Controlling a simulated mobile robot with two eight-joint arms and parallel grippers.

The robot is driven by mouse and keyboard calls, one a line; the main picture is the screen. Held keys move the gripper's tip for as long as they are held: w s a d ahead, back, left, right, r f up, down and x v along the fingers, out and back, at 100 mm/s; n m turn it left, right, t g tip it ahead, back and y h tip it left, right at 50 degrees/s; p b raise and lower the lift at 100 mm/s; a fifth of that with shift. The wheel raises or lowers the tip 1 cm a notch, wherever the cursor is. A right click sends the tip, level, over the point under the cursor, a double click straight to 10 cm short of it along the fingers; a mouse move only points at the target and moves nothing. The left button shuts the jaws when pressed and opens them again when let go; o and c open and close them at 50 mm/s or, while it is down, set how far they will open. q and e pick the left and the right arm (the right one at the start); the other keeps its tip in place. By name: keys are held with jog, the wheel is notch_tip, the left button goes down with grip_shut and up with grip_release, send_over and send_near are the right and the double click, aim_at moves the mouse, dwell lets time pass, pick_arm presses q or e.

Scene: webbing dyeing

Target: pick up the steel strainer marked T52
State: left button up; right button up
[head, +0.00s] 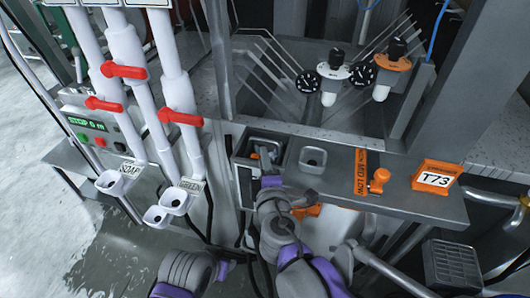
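I cannot make out a strainer marked T52; the only T-number I can read is T73, on a white label on an orange block (436,178) at the right of the steel shelf. A small square steel cup (313,160) sits on the shelf, with no mark legible. My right gripper (271,183) is in front of the shelf, just below an open dark compartment (262,147). Its fingers are not clear, and I cannot tell whether it holds anything. Of my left arm only links show at the bottom edge; its gripper is not in view.
An orange lever plate (362,172) with a knob stands on the shelf (335,177). White pipes with red handles (124,71) and small spouts (173,199) stand at the left. Rollers and black dials (360,74) are behind. A grey vented box (452,265) is at lower right.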

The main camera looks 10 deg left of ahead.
aim_at(261, 141)
jog(key=x, duration=0.7)
jog(key=shift+w+f, duration=0.3)
jog(key=shift+w, duration=0.05)
jog(key=shift+d, duration=0.1)
grip_shut()
dwell(1.0)
